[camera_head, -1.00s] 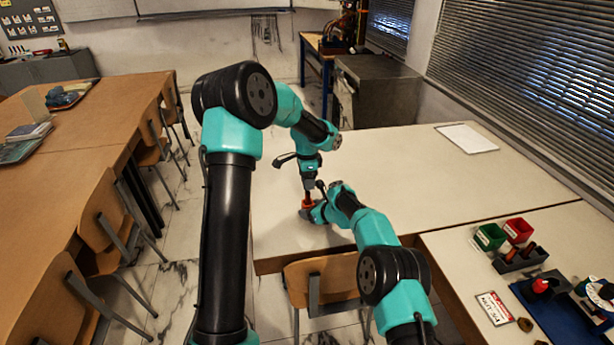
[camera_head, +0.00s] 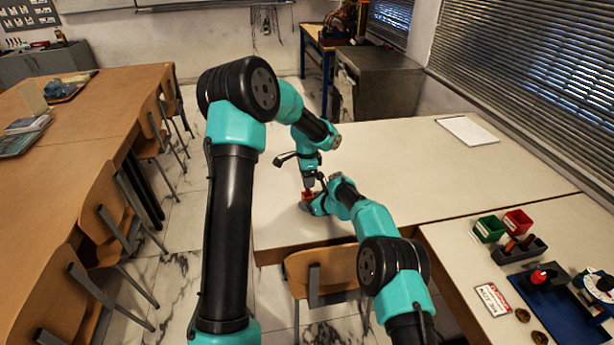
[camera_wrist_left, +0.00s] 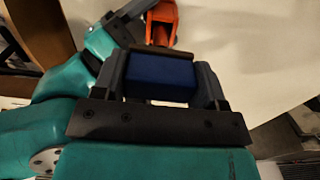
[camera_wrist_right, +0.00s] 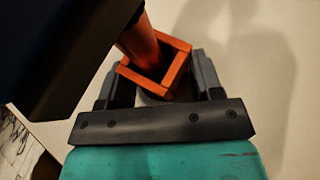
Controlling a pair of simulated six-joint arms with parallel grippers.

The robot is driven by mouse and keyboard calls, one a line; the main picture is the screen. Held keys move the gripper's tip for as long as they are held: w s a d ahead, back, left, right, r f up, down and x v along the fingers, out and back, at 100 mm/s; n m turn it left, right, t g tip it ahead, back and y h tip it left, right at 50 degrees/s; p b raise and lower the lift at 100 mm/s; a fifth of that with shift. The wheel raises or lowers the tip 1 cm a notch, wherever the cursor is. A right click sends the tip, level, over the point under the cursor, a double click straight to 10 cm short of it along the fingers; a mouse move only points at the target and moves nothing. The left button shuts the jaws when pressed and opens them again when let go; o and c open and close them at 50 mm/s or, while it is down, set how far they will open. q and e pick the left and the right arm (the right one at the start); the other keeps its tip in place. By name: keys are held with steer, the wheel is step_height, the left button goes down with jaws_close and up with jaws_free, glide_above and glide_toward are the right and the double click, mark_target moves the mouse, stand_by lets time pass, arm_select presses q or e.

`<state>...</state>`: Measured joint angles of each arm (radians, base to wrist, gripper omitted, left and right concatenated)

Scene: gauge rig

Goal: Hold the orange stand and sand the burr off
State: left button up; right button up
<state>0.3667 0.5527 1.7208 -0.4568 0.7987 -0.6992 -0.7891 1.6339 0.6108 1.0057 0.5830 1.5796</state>
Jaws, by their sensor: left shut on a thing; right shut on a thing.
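The orange stand (camera_head: 306,196) is on the white table near its front edge. In the right wrist view the stand (camera_wrist_right: 177,75) shows a square frame and a slanted orange bar. My right gripper (camera_wrist_right: 155,80) is shut on its base. My left gripper (camera_wrist_left: 162,65) is shut on a blue block (camera_wrist_left: 160,78) with a dark edge strip. In the left wrist view the stand (camera_wrist_left: 163,14) lies just past the block. In the right wrist view a large dark shape covers the bar's upper end. I cannot tell whether block and stand touch. The burr is not discernible.
A chair (camera_head: 322,275) stands at the table's front edge. On the right-hand table are green (camera_head: 489,228) and red (camera_head: 517,221) bins, a dark holder (camera_head: 520,249) and a blue mat (camera_head: 560,310). The white table (camera_head: 450,185) is mostly clear, with a paper sheet (camera_head: 467,130) far back.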

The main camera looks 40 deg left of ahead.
arm_select(q)
steer(key=shift+f, duration=0.6)
stand_by(0.6)
steer(key=shift+s, duration=0.1)
steer(key=shift+s+d, duration=0.45)
steer(key=shift+d, duration=0.2)
steer(key=shift+f, duration=0.1)
steer(key=shift+w+a, duration=0.5)
steer(key=shift+a, duration=0.15)
steer(key=shift+w+a, duration=0.45)
steer(key=shift+a, duration=0.2)
steer(key=shift+f, duration=0.1)
steer(key=shift+s+d, duration=0.5)
steer(key=shift+d, duration=0.2)
steer(key=shift+s+d, duration=0.5)
steer(key=shift+d, duration=0.2)
